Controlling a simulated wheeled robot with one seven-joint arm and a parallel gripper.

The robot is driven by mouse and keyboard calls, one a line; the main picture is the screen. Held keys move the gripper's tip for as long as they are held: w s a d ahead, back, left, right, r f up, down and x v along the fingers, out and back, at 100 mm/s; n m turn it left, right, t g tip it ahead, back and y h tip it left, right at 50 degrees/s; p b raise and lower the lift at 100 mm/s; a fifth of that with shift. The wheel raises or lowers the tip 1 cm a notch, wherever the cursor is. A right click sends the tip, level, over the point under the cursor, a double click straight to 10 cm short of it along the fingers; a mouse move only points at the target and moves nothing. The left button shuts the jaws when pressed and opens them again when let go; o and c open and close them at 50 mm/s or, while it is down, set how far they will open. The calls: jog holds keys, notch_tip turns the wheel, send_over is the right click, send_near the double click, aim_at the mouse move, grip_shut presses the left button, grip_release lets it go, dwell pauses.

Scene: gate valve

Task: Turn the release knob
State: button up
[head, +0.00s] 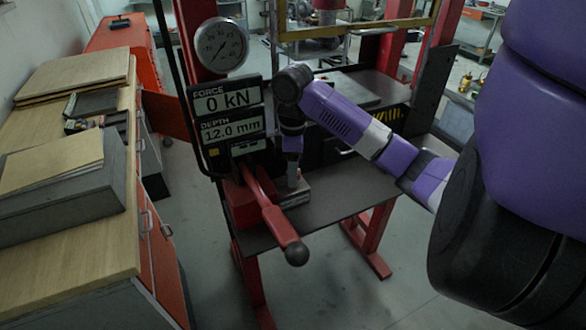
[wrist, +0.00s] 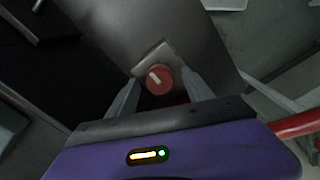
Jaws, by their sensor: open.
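The release knob (wrist: 160,79) is a round red knob with a white mark, on a square grey metal plate (wrist: 150,60) in the wrist view. My gripper (wrist: 162,88) is open, with one finger on each side of the knob. I cannot tell whether the fingers touch it. In the head view my gripper (head: 294,172) points down at the press table beside the red pump lever, and the knob is hidden there.
A red lever (head: 268,210) with a black ball end juts toward me. The displays (head: 228,100) read 0 kN and 12.0 mm, below a round gauge (head: 221,45). A wooden workbench (head: 105,215) stands at the left. Red press posts (head: 400,40) rise behind my arm.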

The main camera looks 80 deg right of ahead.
jog(key=shift+r, duration=3.9)
